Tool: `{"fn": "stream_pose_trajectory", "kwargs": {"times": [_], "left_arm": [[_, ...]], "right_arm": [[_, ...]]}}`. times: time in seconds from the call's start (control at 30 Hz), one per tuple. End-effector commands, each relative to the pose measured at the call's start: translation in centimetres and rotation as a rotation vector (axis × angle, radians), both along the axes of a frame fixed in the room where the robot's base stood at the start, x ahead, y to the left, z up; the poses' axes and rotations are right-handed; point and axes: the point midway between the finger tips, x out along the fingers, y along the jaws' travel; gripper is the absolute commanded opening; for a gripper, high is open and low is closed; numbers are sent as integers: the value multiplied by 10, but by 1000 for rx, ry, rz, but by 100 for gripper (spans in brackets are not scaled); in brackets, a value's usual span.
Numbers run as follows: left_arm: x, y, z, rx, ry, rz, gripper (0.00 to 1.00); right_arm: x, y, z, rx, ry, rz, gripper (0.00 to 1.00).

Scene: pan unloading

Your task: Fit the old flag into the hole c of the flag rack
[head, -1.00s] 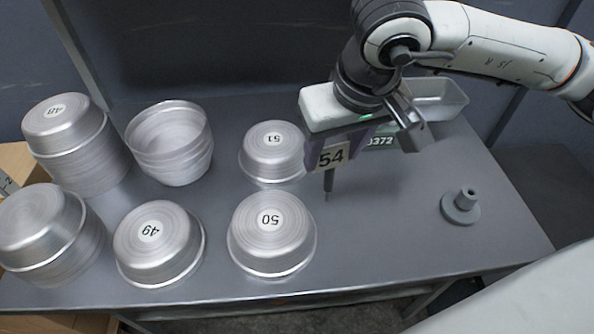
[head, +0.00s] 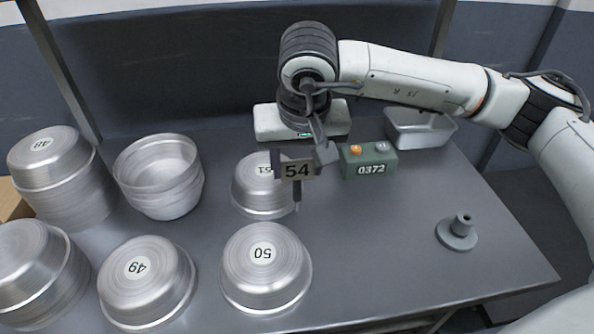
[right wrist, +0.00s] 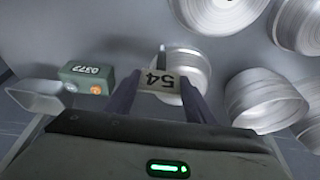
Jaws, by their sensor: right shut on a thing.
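My right gripper (head: 298,160) is shut on a flag (head: 297,171), a small pale plate marked 54 with a dark stem pointing down. It holds the flag above the table, in front of the pan marked 51 in the head view. The flag also shows between the purple-grey fingers in the right wrist view (right wrist: 158,82). No rack with a hole marked c can be made out. A grey round stand with an upright socket (head: 460,228) is on the right of the table, apart from the gripper. My left gripper is not in view.
Metal pans stand on the left and middle of the table, among them pan 50 (head: 266,285), pan 49 (head: 147,290), pan 51 (head: 258,200) and stack 48 (head: 50,160). A green box marked 0372 (head: 369,162) and an open metal tin (head: 420,130) are behind. The middle right is clear.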

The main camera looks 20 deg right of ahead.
Motion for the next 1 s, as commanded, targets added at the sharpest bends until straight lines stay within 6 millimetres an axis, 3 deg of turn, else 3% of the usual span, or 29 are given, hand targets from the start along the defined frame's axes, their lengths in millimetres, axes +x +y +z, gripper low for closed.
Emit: {"fn": "stream_pose_trajectory", "kwargs": {"times": [0.1,0.47,0.5,0.6,1.0], "left_arm": [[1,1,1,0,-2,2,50],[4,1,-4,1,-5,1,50],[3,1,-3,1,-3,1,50],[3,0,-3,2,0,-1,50],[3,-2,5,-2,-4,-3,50]], "right_arm": [[-1,0,-16,1,2,0,24],[0,0,-22,0,0,0,24],[0,0,-21,0,0,0,52],[0,0,-20,0,1,0,68],[-1,0,-13,0,0,0,68]]}}
